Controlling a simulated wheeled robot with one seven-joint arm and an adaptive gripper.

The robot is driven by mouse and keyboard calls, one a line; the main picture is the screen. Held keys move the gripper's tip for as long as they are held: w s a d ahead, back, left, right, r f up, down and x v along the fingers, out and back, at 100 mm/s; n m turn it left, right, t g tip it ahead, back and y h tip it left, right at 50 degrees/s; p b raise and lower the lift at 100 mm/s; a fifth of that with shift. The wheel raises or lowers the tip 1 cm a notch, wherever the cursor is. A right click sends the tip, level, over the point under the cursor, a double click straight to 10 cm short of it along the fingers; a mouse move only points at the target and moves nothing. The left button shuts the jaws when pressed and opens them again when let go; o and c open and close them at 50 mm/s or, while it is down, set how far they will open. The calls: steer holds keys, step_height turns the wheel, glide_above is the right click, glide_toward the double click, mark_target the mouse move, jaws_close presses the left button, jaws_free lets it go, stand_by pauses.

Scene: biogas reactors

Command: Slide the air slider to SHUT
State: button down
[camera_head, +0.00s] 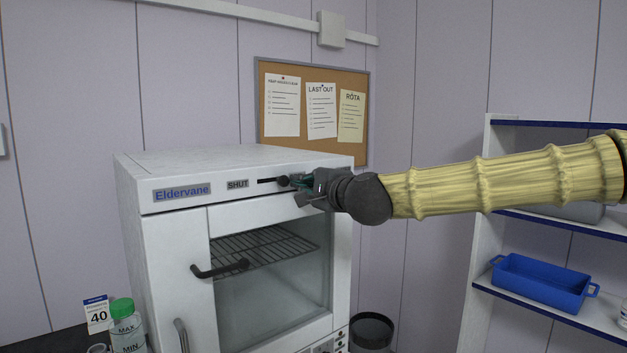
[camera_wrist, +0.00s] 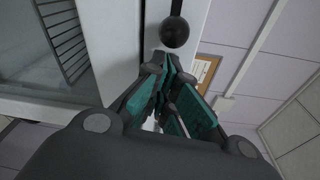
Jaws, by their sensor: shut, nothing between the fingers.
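The air slider is a small black knob (camera_head: 283,181) in a dark horizontal slot (camera_head: 266,181) on the top front panel of the white oven (camera_head: 215,205). A grey SHUT label (camera_head: 237,184) sits left of the slot. The knob is at the slot's right part, beside my gripper. My gripper (camera_head: 299,182) is shut and empty, with its teal-padded fingertips just right of the knob. In the wrist view the round black knob (camera_wrist: 175,32) is just beyond the closed fingertips (camera_wrist: 166,62); I cannot tell whether they touch it.
The oven's glass door has a black handle (camera_head: 220,269) below the panel. A green-capped bottle (camera_head: 124,325) and a card marked 40 (camera_head: 97,315) stand at lower left. Shelves with a blue tray (camera_head: 541,283) are at right. A noticeboard (camera_head: 312,112) hangs behind the oven.

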steer(key=shift+s+a+f, duration=0.1)
steer(key=shift+a, duration=0.05)
steer(key=shift+s, duration=0.1)
steer(key=s+a, duration=0.1)
steer(key=a, duration=0.1)
steer(key=s+a+b, duration=0.1)
steer(key=a, duration=0.1)
steer(key=shift+s, duration=0.35)
steer(key=shift+w+d, duration=0.1)
steer(key=shift+d, duration=0.1)
steer(key=shift+w+d+f+b, duration=0.1)
steer(key=shift+w+d+b, duration=0.2)
steer(key=shift+w, duration=0.05)
steer(key=b, duration=0.3)
glide_toward(284, 185)
steer(key=w+d, duration=0.3)
steer(key=shift+s+d+f, duration=0.25)
steer(key=shift+s+f, duration=0.1)
steer(key=shift+f, duration=0.1)
